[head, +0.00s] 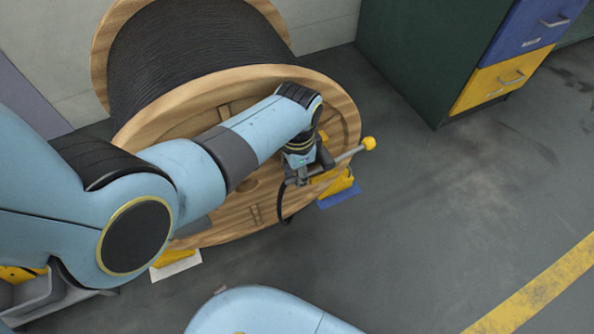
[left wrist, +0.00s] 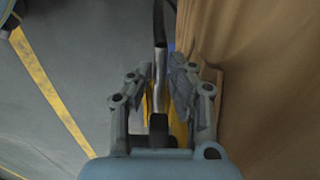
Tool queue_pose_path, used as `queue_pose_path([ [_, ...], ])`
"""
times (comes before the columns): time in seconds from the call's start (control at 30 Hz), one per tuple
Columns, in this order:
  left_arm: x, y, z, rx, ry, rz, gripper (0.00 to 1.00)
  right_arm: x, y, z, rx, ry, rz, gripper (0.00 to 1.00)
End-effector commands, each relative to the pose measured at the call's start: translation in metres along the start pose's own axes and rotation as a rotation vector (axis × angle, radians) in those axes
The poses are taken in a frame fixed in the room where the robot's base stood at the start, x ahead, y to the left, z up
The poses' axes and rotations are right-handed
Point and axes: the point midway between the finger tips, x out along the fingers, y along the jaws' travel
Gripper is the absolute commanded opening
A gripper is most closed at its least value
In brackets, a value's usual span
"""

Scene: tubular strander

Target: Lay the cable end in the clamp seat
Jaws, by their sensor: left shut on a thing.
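My left gripper (head: 298,181) is in front of the wooden face of the large reel, with its fingers pointing down. In the left wrist view its fingers (left wrist: 163,88) are shut on the cable end (left wrist: 160,90), a grey length between the pads. The black cable (head: 282,205) hangs in a curve below the gripper in the head view, and its dark part (left wrist: 160,22) runs up out of the wrist view. A grey lever with a yellow knob (head: 369,143) sticks out right of the gripper. I cannot make out the clamp seat. My right gripper is not in view.
The wooden reel (head: 345,105) wound with dark wire (head: 190,50) stands close behind my arm. A green cabinet (head: 410,60) with blue and yellow drawers stands behind. Floor at the right is clear.

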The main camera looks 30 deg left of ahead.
Motion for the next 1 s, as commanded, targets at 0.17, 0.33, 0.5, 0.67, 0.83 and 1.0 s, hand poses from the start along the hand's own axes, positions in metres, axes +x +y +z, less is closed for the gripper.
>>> queue_pose_path([
  [0.17,0.0,0.0,0.0,0.0,0.0,-0.001,0.32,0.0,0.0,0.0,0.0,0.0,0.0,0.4],
  [0.33,0.0,0.0,0.0,0.0,0.0,0.0,0.45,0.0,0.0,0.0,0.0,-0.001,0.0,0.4],
  [0.5,0.0,0.0,0.0,0.0,0.0,0.0,0.45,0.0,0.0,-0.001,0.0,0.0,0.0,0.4],
  [0.67,-0.01,0.0,0.0,0.0,0.002,-0.001,0.45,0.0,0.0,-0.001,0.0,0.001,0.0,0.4],
  [0.83,-0.036,0.0,-0.001,-0.001,0.004,-0.001,0.45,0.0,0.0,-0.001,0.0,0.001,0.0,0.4],
  [1.0,-0.062,0.0,-0.001,0.0,0.003,-0.001,0.45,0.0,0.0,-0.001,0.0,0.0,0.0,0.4],
])
